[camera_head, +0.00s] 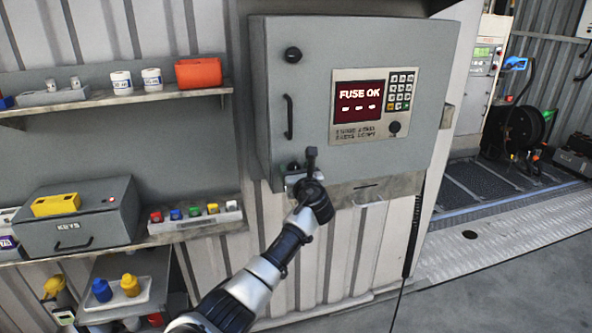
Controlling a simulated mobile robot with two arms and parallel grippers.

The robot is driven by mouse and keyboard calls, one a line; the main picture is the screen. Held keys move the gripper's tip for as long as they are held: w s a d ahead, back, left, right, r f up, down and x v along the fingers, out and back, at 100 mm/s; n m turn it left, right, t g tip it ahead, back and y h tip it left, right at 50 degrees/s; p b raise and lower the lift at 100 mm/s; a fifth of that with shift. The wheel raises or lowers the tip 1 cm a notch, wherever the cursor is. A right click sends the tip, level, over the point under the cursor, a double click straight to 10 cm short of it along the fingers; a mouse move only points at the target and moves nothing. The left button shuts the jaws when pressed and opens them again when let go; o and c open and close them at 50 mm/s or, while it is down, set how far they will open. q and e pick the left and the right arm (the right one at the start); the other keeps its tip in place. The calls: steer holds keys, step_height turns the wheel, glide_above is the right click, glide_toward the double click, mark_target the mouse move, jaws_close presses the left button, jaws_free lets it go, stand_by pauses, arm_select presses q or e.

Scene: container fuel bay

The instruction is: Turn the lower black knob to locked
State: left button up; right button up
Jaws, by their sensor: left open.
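The grey wall cabinet (345,90) has an upper black knob (293,55) and a black bar handle (288,116) along the left of its door. My left gripper (301,167) is open at the door's lower left corner, below the handle. The lower black knob sits at this corner and is mostly hidden by the gripper's fingers and wrist. I cannot tell whether the fingers touch it or which way it points. My right gripper is not in view.
Shelves at left hold an orange box (198,72), a grey KEYS box (78,218) and small coloured items. The floor at lower right is clear.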

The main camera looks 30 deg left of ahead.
arm_select(q)
steer(key=c, duration=0.9)
steer(key=shift+n, duration=0.4)
steer(key=shift+s+a+f+n+b, duration=0.1)
steer(key=shift+f+n+b, duration=0.05)
steer(key=shift+n+b, duration=3.55)
steer(key=shift+s+f+n+b, duration=0.1)
steer(key=shift+n+b, duration=2.45)
steer(key=shift+n, duration=2.25)
steer(key=o, duration=0.9)
steer(key=shift+w, duration=0.1)
